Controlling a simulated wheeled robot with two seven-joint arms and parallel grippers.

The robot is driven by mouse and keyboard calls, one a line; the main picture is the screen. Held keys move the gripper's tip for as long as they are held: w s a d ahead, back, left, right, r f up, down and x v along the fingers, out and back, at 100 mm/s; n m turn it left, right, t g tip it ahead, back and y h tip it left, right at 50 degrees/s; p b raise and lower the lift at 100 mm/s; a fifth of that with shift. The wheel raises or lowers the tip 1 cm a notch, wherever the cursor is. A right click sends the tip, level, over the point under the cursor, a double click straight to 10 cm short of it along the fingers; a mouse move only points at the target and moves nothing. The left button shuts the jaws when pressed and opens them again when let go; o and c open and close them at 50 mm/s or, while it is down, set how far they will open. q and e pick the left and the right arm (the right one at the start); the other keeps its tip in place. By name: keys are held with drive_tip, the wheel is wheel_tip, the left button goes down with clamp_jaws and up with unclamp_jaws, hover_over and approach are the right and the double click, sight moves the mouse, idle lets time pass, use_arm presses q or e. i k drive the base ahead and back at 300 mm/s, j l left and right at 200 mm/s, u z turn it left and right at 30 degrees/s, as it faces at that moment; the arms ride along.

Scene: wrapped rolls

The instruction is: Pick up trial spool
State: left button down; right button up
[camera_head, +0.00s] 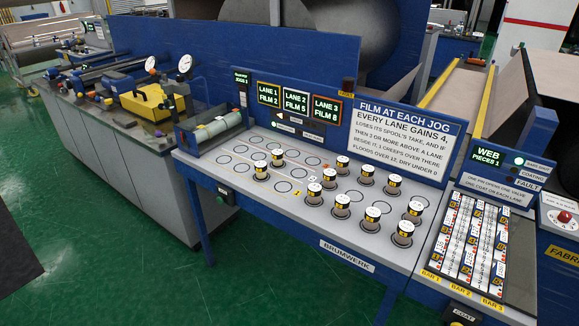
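Several small spools with white tops, black bands and yellow labels stand upright on the light grey top of the blue bench (235,178). Two stand toward the left, a front one (260,170) and one behind it (278,157). The others form a group toward the right, among them one at the back (342,164), one in the middle (342,205) and one at the front right (403,233). I cannot tell which one is the trial spool. Neither of my grippers is in view.
Empty ringed spots mark the bench top's left part. A pale roll (218,126) lies at its left end. Lane displays (296,101) and a text sign (402,133) stand behind. A card rack (468,245) is at right. Green floor (120,255) is open in front.

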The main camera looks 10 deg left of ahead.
sight(261, 166)
drive_tip(key=i+l+u, duration=0.25)
drive_tip(key=i, duration=0.2)
drive_tip(key=i+l+u, duration=0.25)
drive_tip(key=i+l, duration=0.05)
drive_tip(key=i, duration=0.1)
